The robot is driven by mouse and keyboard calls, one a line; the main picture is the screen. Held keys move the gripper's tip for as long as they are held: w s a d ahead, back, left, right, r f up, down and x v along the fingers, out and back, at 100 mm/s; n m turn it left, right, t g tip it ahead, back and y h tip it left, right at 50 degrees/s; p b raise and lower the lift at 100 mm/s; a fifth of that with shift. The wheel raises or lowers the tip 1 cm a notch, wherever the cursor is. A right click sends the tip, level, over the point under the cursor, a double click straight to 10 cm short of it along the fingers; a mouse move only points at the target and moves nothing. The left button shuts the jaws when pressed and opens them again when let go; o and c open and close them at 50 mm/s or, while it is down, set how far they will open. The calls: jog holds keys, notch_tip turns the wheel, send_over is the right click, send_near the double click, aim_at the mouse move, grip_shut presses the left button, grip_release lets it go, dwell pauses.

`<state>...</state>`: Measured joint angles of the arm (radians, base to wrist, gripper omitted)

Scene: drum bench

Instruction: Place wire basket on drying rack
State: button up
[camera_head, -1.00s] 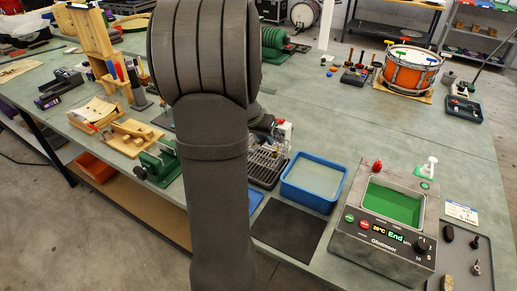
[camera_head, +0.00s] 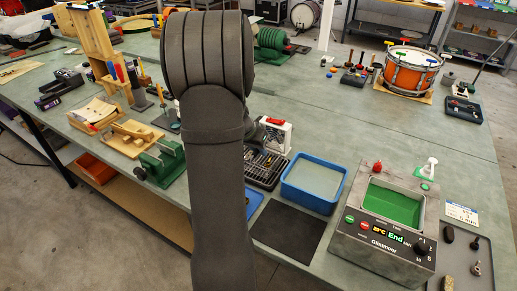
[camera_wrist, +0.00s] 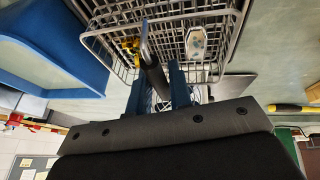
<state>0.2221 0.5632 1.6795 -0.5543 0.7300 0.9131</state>
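The wire basket (camera_wrist: 215,15) is silver mesh and fills the top of the wrist view. A yellow piece and a pale faceted piece lie in it. Its upright handle (camera_wrist: 155,75) has a dark grip and stands between the two blue fingers of my gripper (camera_wrist: 158,90). I cannot tell whether the fingers press on the grip. In the head view my arm hides the gripper. The dark drying rack (camera_head: 258,178) shows just right of my arm, left of the blue tub. Small pieces show over it; the basket's outline is hard to separate from the rack there.
The blue tub (camera_head: 312,184) stands close to the rack's right; it also shows in the wrist view (camera_wrist: 55,45). A black mat (camera_head: 288,234) lies in front. The grey bath unit (camera_head: 385,225) with green inside stands further right. A red-and-white box (camera_head: 276,135) stands behind the rack.

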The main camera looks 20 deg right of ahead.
jog(key=shift+o, duration=1.4)
jog(key=shift+r, duration=0.1)
jog(key=shift+r, duration=0.15)
jog(key=v, duration=1.2)
jog(key=x, duration=1.2)
jog(key=shift+f, duration=0.25)
notch_tip(320, 180, up, 3)
jog(key=shift+r, duration=0.6)
